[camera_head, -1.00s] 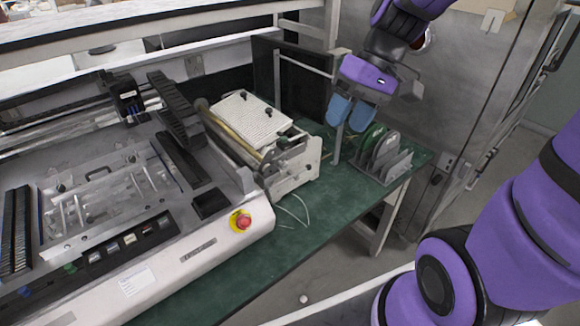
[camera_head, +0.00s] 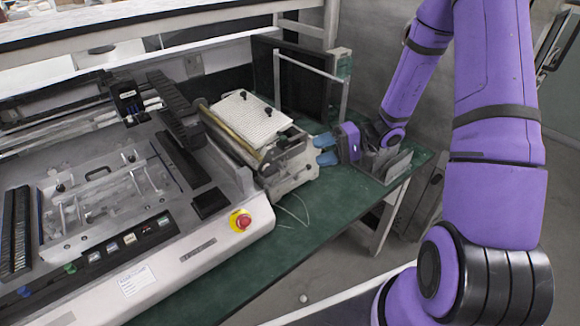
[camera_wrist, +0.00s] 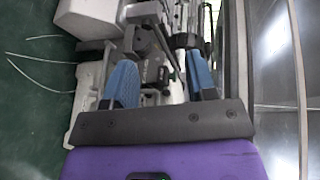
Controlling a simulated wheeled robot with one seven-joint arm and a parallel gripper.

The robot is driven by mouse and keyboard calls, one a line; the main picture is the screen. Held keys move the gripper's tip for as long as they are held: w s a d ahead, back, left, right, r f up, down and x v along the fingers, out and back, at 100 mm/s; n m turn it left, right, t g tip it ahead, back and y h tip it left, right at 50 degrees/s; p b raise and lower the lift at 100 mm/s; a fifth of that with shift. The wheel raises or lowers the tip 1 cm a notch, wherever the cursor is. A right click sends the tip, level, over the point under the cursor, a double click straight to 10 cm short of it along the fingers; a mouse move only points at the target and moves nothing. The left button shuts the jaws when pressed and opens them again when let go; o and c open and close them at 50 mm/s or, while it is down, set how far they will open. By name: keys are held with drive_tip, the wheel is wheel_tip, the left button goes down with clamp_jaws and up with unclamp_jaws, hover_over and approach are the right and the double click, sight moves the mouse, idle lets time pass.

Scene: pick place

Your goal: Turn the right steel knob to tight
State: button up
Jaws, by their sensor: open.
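The small white machine (camera_head: 290,170) with a perforated white top plate (camera_head: 248,118) stands on the green table. Its right end carries metal brackets and fittings, but I cannot clearly pick out the right steel knob in the head view. My gripper (camera_head: 325,150) has blue fingers and points left at this right end, close to it. In the wrist view my gripper (camera_wrist: 162,82) is open, with the fingers apart. Metal and dark fittings (camera_wrist: 155,72) of the machine show between and beyond the fingers; nothing is visibly held.
A large machine with a red stop button (camera_head: 243,221) fills the left. The green table (camera_head: 290,245) is clear in front, apart from thin pale cables. A metal frame post rises behind the gripper.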

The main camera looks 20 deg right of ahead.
sight(287, 166)
drive_tip(key=w+d+f+m+t, duration=0.1)
drive_tip(key=d+f+m+t, duration=0.15)
drive_tip(key=f, duration=0.25)
drive_tip(key=w+d+f+m+t, duration=0.1)
drive_tip(key=w+f+t, duration=0.1)
drive_tip(key=f+t, duration=0.2)
drive_tip(key=shift+g+y, duration=0.25)
drive_tip(key=shift+y, duration=0.05)
drive_tip(key=x, duration=1)
drive_tip(key=shift+s+a+f, duration=0.15)
drive_tip(key=shift+a, duration=0.25)
drive_tip(key=c, duration=0.9)
